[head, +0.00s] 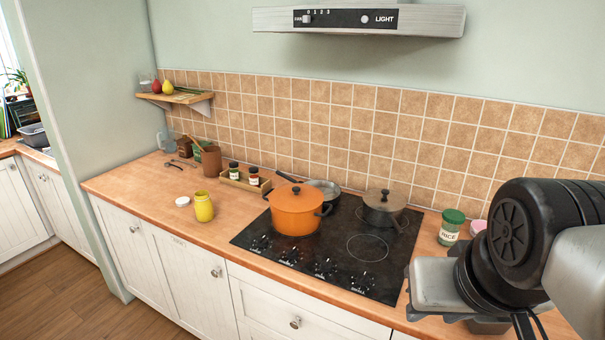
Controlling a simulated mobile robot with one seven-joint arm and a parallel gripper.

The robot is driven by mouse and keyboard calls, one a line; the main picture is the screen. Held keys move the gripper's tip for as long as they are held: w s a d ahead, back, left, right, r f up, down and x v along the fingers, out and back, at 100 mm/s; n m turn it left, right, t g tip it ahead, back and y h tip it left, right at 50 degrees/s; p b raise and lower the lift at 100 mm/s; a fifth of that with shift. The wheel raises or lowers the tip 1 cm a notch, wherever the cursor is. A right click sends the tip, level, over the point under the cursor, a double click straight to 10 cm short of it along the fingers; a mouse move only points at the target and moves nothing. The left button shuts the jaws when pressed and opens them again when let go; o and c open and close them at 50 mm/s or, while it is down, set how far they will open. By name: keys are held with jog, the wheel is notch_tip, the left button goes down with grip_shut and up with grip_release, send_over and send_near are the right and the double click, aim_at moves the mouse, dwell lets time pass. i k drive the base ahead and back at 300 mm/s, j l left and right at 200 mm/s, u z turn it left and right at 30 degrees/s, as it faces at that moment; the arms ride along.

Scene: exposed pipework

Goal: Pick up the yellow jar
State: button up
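The yellow jar (204,207) stands upright on the wooden counter, left of the hob and near the counter's front edge. Its top looks open, and a white round lid (182,201) lies on the counter just left of it. My arm fills the lower right of the head view, far to the right of the jar. The fingers of my gripper cannot be made out there.
An orange pot (297,209), a pan and a grey pot (383,206) stand on the black hob (335,249). A wooden tray (243,182) with spice jars sits behind the yellow jar. A green-lidded rice jar (451,227) stands near my arm. Counter left of the jar is mostly clear.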

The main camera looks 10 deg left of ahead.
aim_at(203, 206)
jog(key=i+j+z, duration=0.15)
jog(key=j, duration=0.35)
jog(key=i+j+z, duration=0.2)
jog(key=j, duration=0.35)
jog(key=j+z, duration=0.15)
jog(key=j, duration=0.35)
jog(key=i+j+z, duration=0.15)
jog(key=j, duration=0.45)
jog(key=i+j, duration=0.1)
jog(key=j, duration=1.4)
jog(key=j+z, duration=0.1)
jog(key=j, duration=1.35)
jog(key=i, duration=0.05)
